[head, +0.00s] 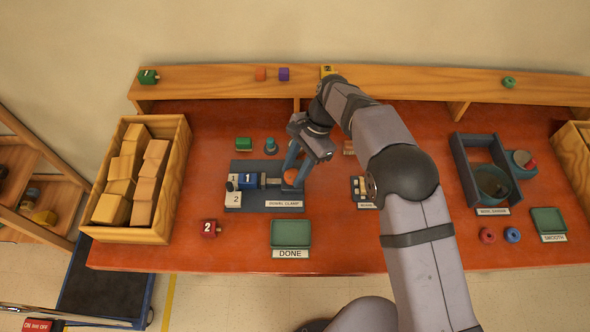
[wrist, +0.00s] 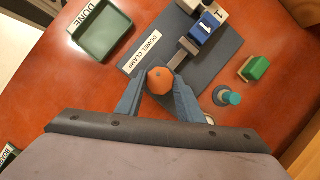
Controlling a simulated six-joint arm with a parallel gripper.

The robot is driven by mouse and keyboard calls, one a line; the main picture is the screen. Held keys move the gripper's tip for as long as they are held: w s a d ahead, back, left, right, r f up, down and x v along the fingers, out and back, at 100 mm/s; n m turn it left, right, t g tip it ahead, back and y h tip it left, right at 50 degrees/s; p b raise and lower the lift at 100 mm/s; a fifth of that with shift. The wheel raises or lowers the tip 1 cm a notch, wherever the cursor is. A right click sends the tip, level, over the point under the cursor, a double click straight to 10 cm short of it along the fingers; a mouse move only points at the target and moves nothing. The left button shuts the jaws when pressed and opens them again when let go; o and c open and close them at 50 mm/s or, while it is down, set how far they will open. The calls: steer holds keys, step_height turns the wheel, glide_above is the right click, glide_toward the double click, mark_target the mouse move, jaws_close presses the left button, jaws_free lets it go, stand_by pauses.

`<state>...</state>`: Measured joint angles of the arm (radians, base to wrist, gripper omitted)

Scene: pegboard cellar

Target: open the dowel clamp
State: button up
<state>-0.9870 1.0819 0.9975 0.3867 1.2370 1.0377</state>
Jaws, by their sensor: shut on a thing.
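The dowel clamp (head: 262,207) is a dark grey plate with a "DOWEL CLAMP" label on the red-brown bench. A blue block marked 1 (head: 248,181) sits at its left end beside pale blocks marked 1 and 2. A metal rod runs from there towards an orange knob (head: 290,177). My gripper (head: 292,172) is shut on this knob at the plate's right end. In the wrist view the two blue-grey fingers (wrist: 160,86) stand either side of the orange knob (wrist: 160,79). The fingers partly hide the knob in the head view.
A green block (head: 243,144) and a teal peg (head: 270,145) stand behind the clamp. The green DONE tray (head: 290,233) and a red block marked 2 (head: 210,228) lie in front. A wooden crate of blocks (head: 168,205) is on the left.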

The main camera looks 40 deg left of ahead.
mark_target(294, 173)
steer(key=shift+a+n+h+b, duration=0.15)
steer(key=shift+n+h, duration=0.3)
steer(key=shift+n, duration=0.7)
steer(key=shift+n+h+b, duration=0.2)
steer(key=shift+n+h, duration=0.25)
steer(key=shift+n, duration=0.7)
steer(key=o, duration=1)
steer(key=shift+o, duration=0.2)
steer(key=shift+r, duration=0.5)
step_height(294, 173, up, 9)
steer(key=p, duration=0.1)
